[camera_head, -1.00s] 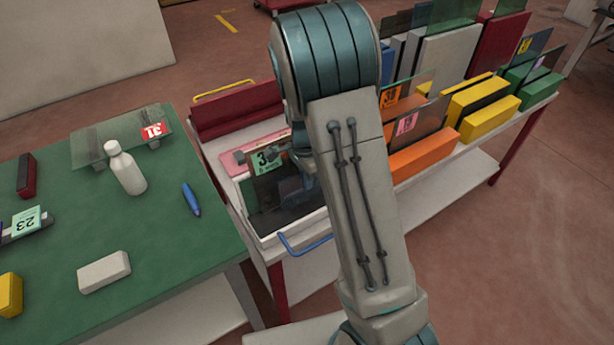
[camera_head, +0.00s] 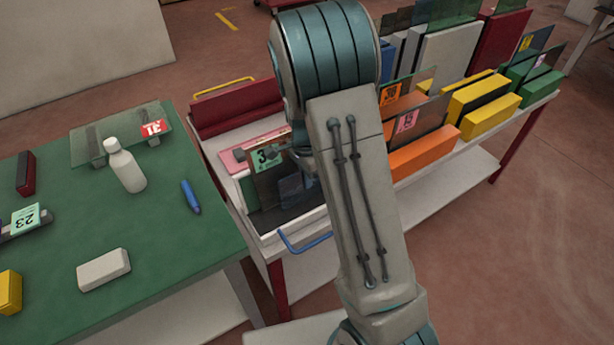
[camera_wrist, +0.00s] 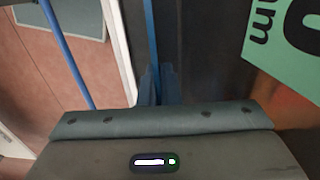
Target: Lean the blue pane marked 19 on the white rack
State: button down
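My gripper (camera_wrist: 159,88) is low in the white bin at the table's near end, mostly hidden behind my arm in the head view. In the wrist view its fingers are close together on a blue pane (camera_wrist: 152,35), seen edge-on. A bluish patch of pane (camera_head: 291,187) shows below the gripper in the head view. Its number is not readable. The white rack (camera_head: 452,55) stands at the back of the table, with a dark greenish pane (camera_head: 455,12) behind its top edge.
A pane with a green label (camera_head: 266,158) stands in the white bin (camera_head: 262,238), close beside my gripper. Orange (camera_head: 425,155), yellow (camera_head: 490,115) and red racks stand along the table. The green bench (camera_head: 160,235) at left holds a white bottle (camera_head: 125,168) and panes.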

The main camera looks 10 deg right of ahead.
jog(key=shift+f, duration=0.15)
jog(key=c, duration=1.6)
grip_release()
jog(key=shift+o, duration=0.2)
notch_tip(320, 180, up, 14)
jog(key=shift+w, duration=0.35)
jog(key=shift+a+f, duration=0.1)
